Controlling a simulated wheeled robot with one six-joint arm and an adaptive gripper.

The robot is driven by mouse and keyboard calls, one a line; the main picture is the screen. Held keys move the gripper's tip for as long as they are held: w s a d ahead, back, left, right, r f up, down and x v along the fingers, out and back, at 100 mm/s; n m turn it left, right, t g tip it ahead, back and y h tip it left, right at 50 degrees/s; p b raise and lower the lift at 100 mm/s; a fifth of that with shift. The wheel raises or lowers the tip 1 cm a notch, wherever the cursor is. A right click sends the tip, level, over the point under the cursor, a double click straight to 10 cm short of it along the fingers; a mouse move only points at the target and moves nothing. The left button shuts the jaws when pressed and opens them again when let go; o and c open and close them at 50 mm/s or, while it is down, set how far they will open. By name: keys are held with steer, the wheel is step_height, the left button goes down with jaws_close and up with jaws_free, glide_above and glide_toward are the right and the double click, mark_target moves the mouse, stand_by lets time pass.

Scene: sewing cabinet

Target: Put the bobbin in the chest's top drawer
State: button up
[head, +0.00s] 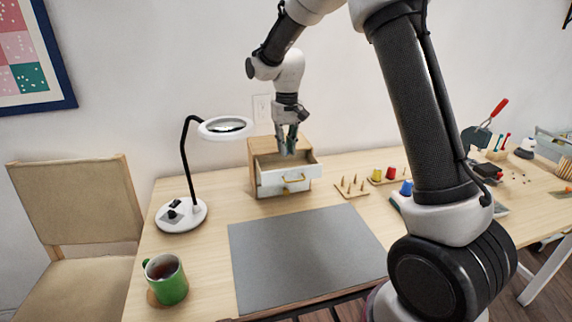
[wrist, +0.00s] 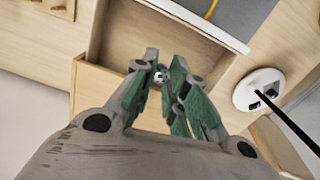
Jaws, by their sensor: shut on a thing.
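The small wooden chest (head: 257,151) stands at the back of the table, with its drawer (head: 284,182) pulled open; the drawer has a pale front and a yellow handle. My gripper (head: 288,148) points down above the open drawer. In the wrist view, the green fingers of my gripper (wrist: 163,77) are shut on a small metallic bobbin (wrist: 158,72). The drawer's pale front edge (wrist: 195,21) and bare wooden interior (wrist: 130,35) lie beyond the fingertips. The bobbin's height over the drawer floor is hard to tell. The bobbin cannot be made out in the head view.
A magnifier lamp (head: 183,214) stands left of the chest, its ring head near the chest. A wooden peg stand (head: 352,188) and thread spools (head: 377,175) are to the right. A grey mat (head: 300,255) lies clear in front. A green mug (head: 170,283) is front left.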

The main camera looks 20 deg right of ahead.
steer(key=shift+f, duration=2.8)
steer(key=shift+f, duration=0.1)
steer(key=o, duration=0.6)
